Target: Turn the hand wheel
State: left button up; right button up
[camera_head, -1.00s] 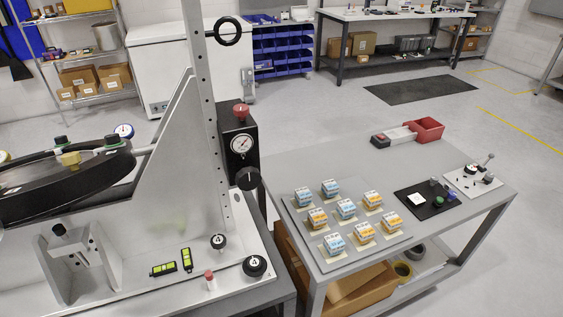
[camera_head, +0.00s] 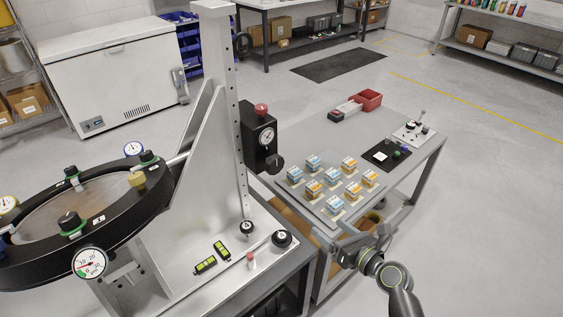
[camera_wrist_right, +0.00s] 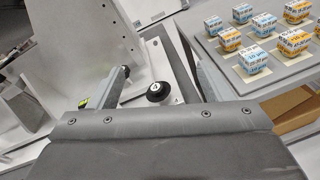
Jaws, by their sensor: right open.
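Two round black knobs (camera_head: 281,238) stand low on the grey fixture base, right of the column. One black knob (camera_wrist_right: 158,92), marked with a white figure, shows between my fingers in the right wrist view, beyond them. My right gripper (camera_head: 340,243) is open and empty, at the front edge of the table beside the fixture, to the right of the knobs and apart from them. My left gripper is not in view.
A large black ring (camera_head: 130,222) with gauges is at left. Several blue and orange blocks (camera_head: 333,205) sit on the table near my right gripper.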

notch_tip(320, 180, up, 10)
jog(key=a+m+t+y, duration=0.1)
jog(key=a+m+y, duration=0.2)
jog(key=p, duration=0.2)
send_near(277, 166)
jog(key=x, duration=0.7)
jog(key=shift+w+a+f, duration=0.1)
jog(key=shift+w+a, duration=0.15)
jog(key=shift+w, duration=0.05)
jog(key=shift+x, duration=0.9)
jog(key=shift+c, duration=0.4)
jog(key=c, duration=0.9)
jog(key=shift+n, duration=0.4)
